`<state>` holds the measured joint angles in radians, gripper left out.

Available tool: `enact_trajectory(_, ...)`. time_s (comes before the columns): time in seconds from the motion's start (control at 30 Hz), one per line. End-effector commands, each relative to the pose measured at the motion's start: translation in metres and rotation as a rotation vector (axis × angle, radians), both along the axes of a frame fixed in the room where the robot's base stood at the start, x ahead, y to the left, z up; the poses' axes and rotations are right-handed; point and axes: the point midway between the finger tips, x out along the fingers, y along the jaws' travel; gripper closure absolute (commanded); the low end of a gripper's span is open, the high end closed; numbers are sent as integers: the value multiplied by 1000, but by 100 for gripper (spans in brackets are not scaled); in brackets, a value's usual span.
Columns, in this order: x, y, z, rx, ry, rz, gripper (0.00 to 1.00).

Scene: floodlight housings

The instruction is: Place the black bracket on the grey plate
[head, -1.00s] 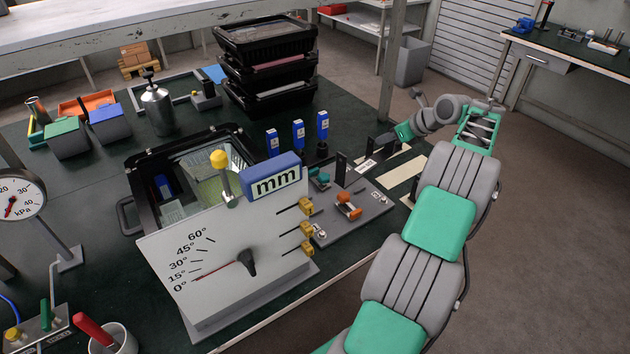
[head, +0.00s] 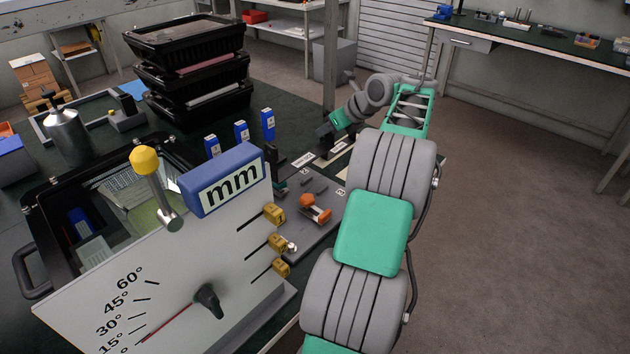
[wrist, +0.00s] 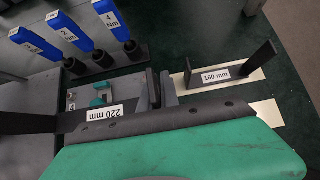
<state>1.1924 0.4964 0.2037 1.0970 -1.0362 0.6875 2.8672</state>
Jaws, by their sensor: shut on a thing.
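My gripper (head: 328,131) is at the far side of the bench, beyond the grey plate. It is shut on one end of a black bracket (head: 304,160), which shows in the wrist view with a "220 mm" label (wrist: 104,114). The bracket reaches left from the gripper, and in the wrist view it overlaps part of the grey plate; its height above it is unclear. The grey plate (head: 326,192) carries an orange clamp (head: 315,209) and a teal clamp, also seen in the wrist view (wrist: 99,91). The black bracket partly hides the plate there.
Another black bracket marked "160 mm" (wrist: 216,75) stands on a cream strip at right. Several blue-handled drivers (head: 268,124) stand upright beside the plate. A white dial panel (head: 180,290) with a blue "mm" block (head: 228,182) stands in front. Stacked black trays (head: 190,65) are behind.

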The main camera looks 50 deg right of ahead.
Motion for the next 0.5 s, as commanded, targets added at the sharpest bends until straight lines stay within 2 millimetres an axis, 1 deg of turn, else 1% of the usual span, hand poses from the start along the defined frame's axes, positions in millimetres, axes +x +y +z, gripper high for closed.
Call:
enact_trajectory(0.03,-2,11,-11,-1,-1,0,100)
enact_trajectory(0.1,-6,24,-28,1,0,1,100)
enact_trajectory(0.2,-9,39,-44,0,0,0,100)
enact_trajectory(0.3,-12,48,-53,-2,-1,-1,100)
enact_trajectory(0.43,-14,54,-60,-1,0,-2,100)
enact_trajectory(0.5,-15,59,-69,0,0,-1,100)
